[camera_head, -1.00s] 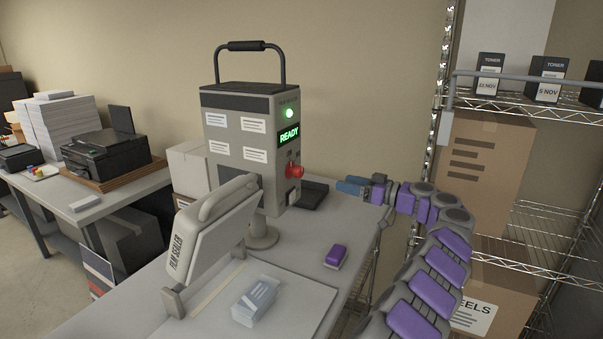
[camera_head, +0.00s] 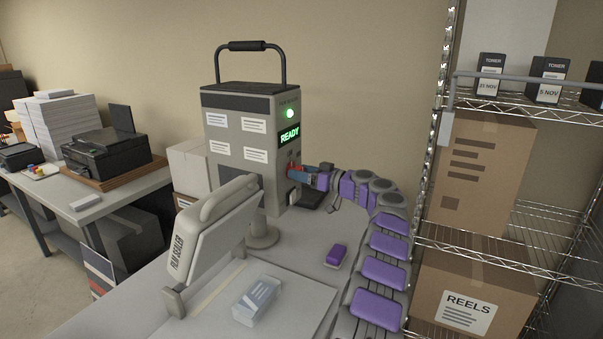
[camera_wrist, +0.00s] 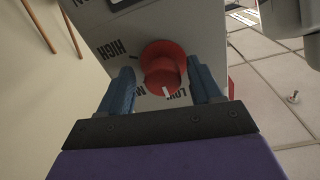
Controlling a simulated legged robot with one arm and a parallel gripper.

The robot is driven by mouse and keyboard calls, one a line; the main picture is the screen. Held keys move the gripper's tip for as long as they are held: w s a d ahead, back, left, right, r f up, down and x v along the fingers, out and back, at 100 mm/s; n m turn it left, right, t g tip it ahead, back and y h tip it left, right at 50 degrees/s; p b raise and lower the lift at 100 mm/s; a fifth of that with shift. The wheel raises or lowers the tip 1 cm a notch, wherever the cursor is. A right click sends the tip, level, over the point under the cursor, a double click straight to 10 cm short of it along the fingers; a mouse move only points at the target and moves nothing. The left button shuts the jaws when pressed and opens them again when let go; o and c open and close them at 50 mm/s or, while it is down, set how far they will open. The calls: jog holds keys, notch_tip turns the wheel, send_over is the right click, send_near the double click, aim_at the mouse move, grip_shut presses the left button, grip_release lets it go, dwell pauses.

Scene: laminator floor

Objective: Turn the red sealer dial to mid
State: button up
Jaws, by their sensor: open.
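The red sealer dial (camera_wrist: 163,72) sits on the sealer's grey face in the wrist view, with HIGH, LOW and a partly hidden label starting with M printed around it. Its white pointer mark is on the side facing my gripper, near LOW and the M label; I cannot tell exactly which it meets. My gripper (camera_wrist: 164,88) is open, with one blue finger on each side of the dial. In the head view the gripper (camera_head: 299,172) is at the film sealer (camera_head: 240,145), covering most of the dial (camera_head: 291,168). The sealer's green display reads READY.
The sealer's hinged arm (camera_head: 215,225) stands over the table. A clear packet (camera_head: 257,300) and a purple block (camera_head: 336,255) lie on the tabletop. A wire shelf (camera_head: 510,110) with boxes stands at the right, close to my arm.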

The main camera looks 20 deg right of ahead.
jog(key=shift+w+a, duration=0.1)
jog(key=shift+c, duration=0.2)
jog(key=c, duration=1)
jog(key=shift+m, duration=0.3)
jog(key=m+p, duration=0.2)
jog(key=m, duration=0.2)
jog(key=shift+r+m, duration=0.15)
jog(key=shift+m, duration=0.15)
jog(key=m+p, duration=0.4)
jog(key=m, duration=0.2)
jog(key=shift+f+g, duration=0.2)
jog(key=shift+g, duration=0.1)
